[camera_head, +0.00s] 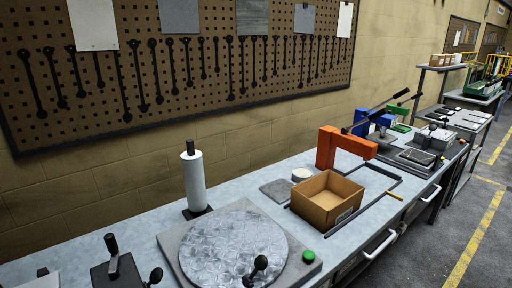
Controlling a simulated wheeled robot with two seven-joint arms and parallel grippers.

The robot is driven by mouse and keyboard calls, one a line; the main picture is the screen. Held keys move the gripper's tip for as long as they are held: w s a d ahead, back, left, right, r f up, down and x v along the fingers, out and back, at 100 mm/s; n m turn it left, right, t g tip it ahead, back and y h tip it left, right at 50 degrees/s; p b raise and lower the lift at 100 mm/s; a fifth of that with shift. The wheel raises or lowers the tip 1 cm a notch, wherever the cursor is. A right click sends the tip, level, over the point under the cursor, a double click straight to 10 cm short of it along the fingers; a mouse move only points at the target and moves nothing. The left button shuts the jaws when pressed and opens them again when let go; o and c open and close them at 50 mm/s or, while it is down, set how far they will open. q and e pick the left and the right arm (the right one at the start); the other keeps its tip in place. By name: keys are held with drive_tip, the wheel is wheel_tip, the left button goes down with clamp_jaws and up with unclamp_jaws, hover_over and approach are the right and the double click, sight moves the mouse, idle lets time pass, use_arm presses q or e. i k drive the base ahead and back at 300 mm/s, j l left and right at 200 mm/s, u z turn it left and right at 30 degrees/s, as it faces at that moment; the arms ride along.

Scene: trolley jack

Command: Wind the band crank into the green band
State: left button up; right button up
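No gripper of mine shows in the head view. I cannot tell which part is the band crank. A dark box (117,274) at the bottom left carries an upright black handle (112,248) and a black ball-knob lever (155,276). Another black ball-knob handle (260,264) stands at the front of a round metal turntable (225,240). No green band can be made out. The only green on the near bench part is a round button (308,256) at the turntable base's right corner.
A white roll (194,180) stands upright behind the turntable. An open cardboard box (325,203), an orange press frame (342,146) and a blue machine (374,123) stand farther right on the bench (95,231). A tool pegboard (210,100) hangs on the wall. Floor at right is clear.

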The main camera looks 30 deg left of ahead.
sight(114, 274)
drive_tip(key=u, duration=1.6)
